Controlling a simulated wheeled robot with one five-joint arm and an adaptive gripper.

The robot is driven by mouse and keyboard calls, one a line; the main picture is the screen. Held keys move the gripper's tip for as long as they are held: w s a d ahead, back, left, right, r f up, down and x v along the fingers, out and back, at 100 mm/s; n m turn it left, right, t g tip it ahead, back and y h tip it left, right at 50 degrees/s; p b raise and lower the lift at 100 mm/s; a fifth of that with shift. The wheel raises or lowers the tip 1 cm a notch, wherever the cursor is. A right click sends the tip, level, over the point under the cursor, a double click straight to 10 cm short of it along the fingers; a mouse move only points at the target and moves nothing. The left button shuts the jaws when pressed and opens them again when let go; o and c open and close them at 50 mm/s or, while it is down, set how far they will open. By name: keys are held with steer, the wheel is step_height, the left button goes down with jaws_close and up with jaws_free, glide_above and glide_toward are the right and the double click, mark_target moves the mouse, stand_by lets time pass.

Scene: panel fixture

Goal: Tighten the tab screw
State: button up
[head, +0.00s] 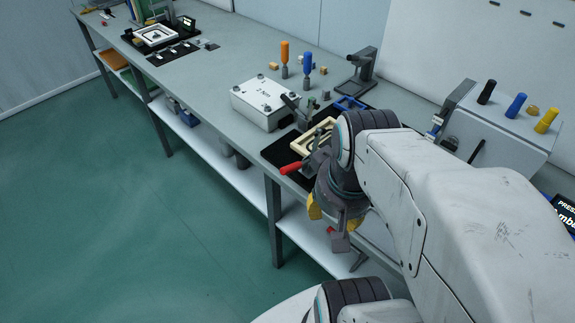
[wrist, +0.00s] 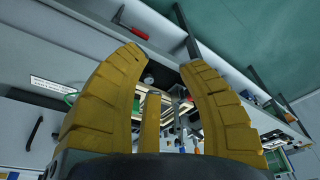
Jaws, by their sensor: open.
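My arm covers the frame's right part. I cannot pick out the tab screw. A white box (head: 262,105) with small fittings on its lid stands left of the frame.
An orange-handled tool (head: 284,55) and a blue-handled tool (head: 307,63) stand upright behind the box. A blue frame (head: 350,103) and a dark stand (head: 361,70) are near. A sloped rack (head: 490,125) stands at the right. The bench (head: 215,75) left of the box is mostly clear.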

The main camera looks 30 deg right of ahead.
steer(key=w+a+r+n+t+p, duration=0.1)
steer(key=a+r+n+p, duration=0.1)
steer(key=a+r+n, duration=0.1)
steer(key=shift+w+a+r+n+y, duration=0.25)
steer(key=shift+a+r+y, duration=0.2)
steer(key=shift+a, duration=0.75)
